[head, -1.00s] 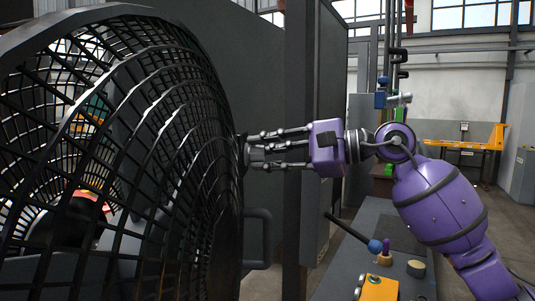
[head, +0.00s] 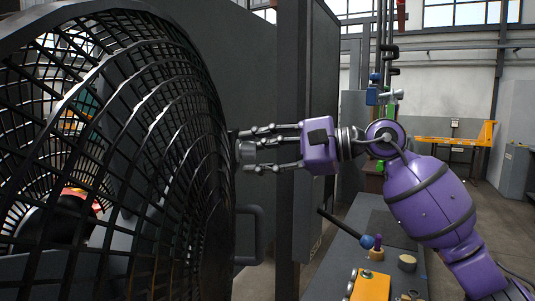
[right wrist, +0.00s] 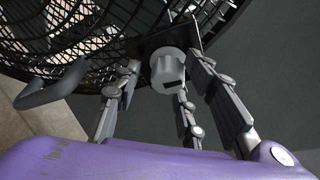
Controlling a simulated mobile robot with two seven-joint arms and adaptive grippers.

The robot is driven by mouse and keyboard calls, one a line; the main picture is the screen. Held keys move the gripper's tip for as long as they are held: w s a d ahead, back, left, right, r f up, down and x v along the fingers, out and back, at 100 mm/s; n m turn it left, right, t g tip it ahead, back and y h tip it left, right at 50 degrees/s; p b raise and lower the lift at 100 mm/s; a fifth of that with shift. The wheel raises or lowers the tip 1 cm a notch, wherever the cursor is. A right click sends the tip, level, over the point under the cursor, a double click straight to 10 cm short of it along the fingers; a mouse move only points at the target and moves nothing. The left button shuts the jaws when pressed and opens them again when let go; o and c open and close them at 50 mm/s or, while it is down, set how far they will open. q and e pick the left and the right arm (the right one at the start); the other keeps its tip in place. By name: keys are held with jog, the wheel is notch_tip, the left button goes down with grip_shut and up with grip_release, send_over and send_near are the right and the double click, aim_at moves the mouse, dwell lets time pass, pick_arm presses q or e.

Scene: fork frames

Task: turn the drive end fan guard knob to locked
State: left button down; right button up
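The black mesh fan guard (head: 190,150) fills the left of the head view. Its grey round knob (head: 246,152) sticks out at the right edge, and it shows in the right wrist view (right wrist: 167,68) in front of a dark plate. I cannot read whether it stands at locked. My right gripper (head: 243,150) reaches in from the right, with its three fingers around the knob. In the right wrist view its fingertips (right wrist: 164,76) are spread, with gaps between fingers and knob. It looks open. My left gripper is not in view.
A dark handle (head: 255,235) sits below the knob, close under my right fingers; it also shows in the right wrist view (right wrist: 50,88). A grey bench (head: 335,262) below my right arm carries a yellow box (head: 371,286) and small knobs. A dark panel stands behind the gripper.

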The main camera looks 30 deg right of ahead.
jog(key=v, duration=1.2)
